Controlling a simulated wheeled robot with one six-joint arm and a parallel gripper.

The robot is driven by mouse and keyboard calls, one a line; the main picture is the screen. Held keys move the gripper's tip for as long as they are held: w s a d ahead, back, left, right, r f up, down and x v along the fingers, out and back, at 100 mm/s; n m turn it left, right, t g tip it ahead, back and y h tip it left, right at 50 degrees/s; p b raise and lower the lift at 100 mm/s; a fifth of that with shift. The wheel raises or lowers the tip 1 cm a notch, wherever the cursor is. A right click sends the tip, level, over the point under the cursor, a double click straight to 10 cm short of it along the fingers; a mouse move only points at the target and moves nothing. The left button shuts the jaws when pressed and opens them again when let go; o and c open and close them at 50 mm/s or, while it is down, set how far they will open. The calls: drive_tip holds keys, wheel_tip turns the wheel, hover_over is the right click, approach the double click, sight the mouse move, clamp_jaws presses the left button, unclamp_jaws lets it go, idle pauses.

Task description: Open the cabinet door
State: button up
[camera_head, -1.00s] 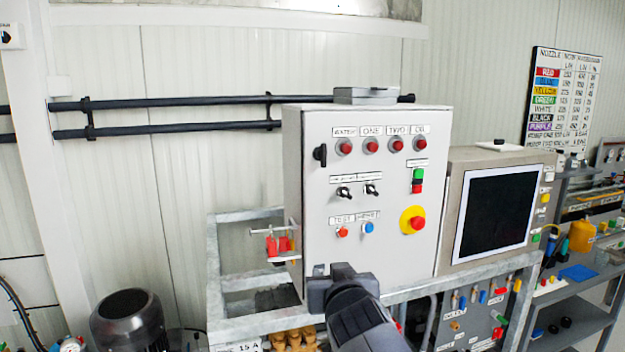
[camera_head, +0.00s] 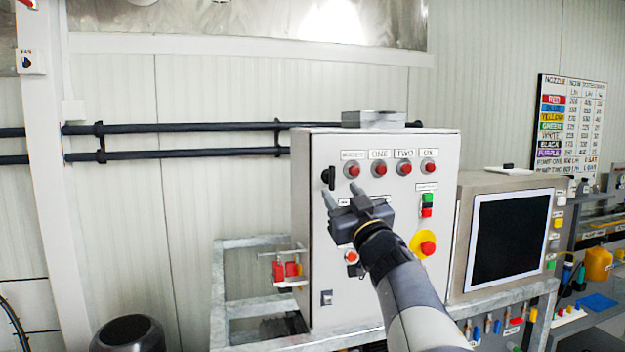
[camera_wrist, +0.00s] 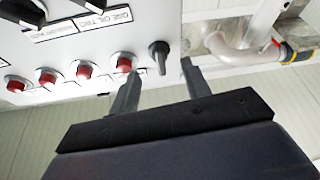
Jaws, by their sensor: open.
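The grey cabinet door (camera_head: 345,283) is closed in the head view, with red buttons and labels on its face. A small black handle (camera_head: 326,177) sits near its upper left edge. My gripper (camera_head: 342,192) is open and empty in front of the door, its fingertips just below and right of the handle in the picture. In the wrist view, the handle (camera_wrist: 159,55) appears between and slightly beyond the two open fingertips (camera_wrist: 160,68). I cannot tell the exact gap. My gripper and arm hide some door switches.
A screen unit (camera_head: 507,240) stands right of the cabinet. Red items (camera_head: 286,271) hang on a bracket at the cabinet's left side. A metal frame (camera_head: 240,262) supports the cabinet. Pipes (camera_head: 190,142) run along the wall behind. A silver pipe (camera_wrist: 240,50) shows in the wrist view.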

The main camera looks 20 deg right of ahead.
sight(333, 181)
drive_tip(key=p+x, duration=0.1)
drive_tip(key=x, duration=0.4)
drive_tip(key=shift+s, duration=0.15)
clamp_jaws()
idle(0.4)
